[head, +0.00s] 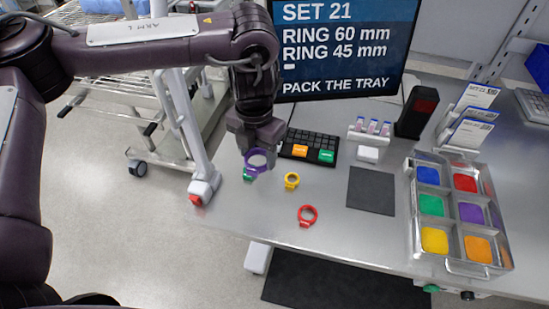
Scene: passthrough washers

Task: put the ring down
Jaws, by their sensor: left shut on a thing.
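My left gripper (257,148) points down over the left end of the grey table. It is shut on a purple ring (257,167), which hangs below the fingers. A small green thing (247,176), perhaps a ring, shows partly behind the purple ring. I cannot tell how high the purple ring is above the table. A yellow ring (292,181) and a red ring (307,215) lie on the table to the right. My right gripper is not in view.
A metal tray (409,208) with coloured compartments stands at the right. A dark square mat (371,191) lies left of it. A black keyboard (323,137) and a screen (345,45) stand behind. The table around the red ring is clear.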

